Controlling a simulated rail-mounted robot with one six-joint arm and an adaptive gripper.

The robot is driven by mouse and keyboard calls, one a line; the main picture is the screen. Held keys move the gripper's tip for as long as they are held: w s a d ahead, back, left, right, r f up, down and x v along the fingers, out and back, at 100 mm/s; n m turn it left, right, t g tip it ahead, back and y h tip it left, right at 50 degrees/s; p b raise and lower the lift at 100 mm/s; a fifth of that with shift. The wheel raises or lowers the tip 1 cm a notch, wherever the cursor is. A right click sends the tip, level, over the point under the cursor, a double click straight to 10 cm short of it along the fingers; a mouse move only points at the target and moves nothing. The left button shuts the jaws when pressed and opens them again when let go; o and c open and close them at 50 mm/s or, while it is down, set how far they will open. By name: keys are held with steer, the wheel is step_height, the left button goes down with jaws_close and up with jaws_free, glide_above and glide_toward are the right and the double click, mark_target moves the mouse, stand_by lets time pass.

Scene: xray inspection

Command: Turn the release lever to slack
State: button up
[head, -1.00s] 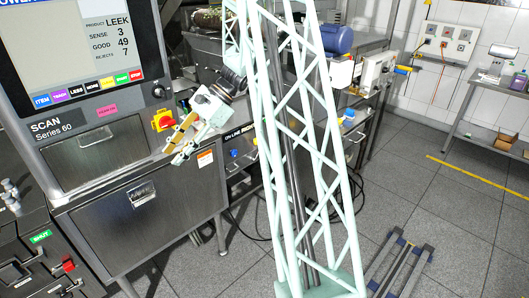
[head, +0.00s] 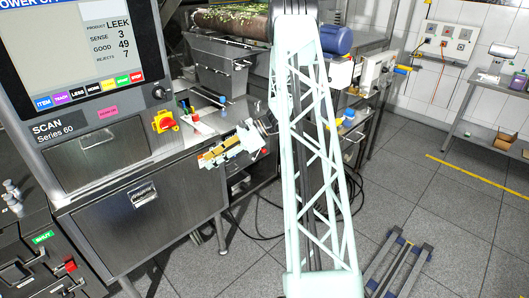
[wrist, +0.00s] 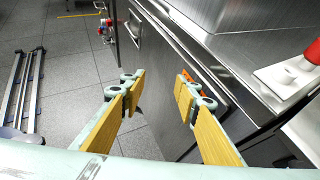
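My gripper (head: 208,157) hangs in front of the steel cabinet edge in the head view, fingers to the left. In the wrist view my gripper (wrist: 160,82) is open, its yellow pads well apart with nothing between them. A red handle-like part (wrist: 312,52) on a white base stands on the steel top at the right of the wrist view, outside the fingers. In the head view a small red part (head: 195,114) stands on a white plate behind the gripper. A yellow-handled part (head: 403,69) sits at the right. I cannot tell which one is the release lever.
The scanner screen (head: 80,55) and the red-and-yellow switch (head: 164,121) are left of the gripper. A conveyor with green leaves (head: 232,20) lies behind. A black cabinet with a red handle (head: 69,265) stands front left. The floor (head: 440,210) at the right is mostly open.

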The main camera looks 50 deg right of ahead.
steer(key=d+f+m+t, duration=0.2)
steer(key=d+f+m, duration=0.1)
steer(key=d+f, duration=0.5)
steer(key=m+t+h+b, duration=0.3)
steer(key=m+t+h, duration=0.8)
steer(key=m+h, duration=0.55)
glide_toward(265, 152)
steer(key=s+f, duration=0.1)
steer(key=s, duration=0.1)
steer(key=shift+s+a, duration=0.15)
steer(key=shift+a, duration=0.1)
steer(key=shift+b+x, duration=0.9)
steer(key=shift+x, duration=5.95)
steer(key=shift+f, duration=0.1)
steer(key=shift+c, duration=0.5)
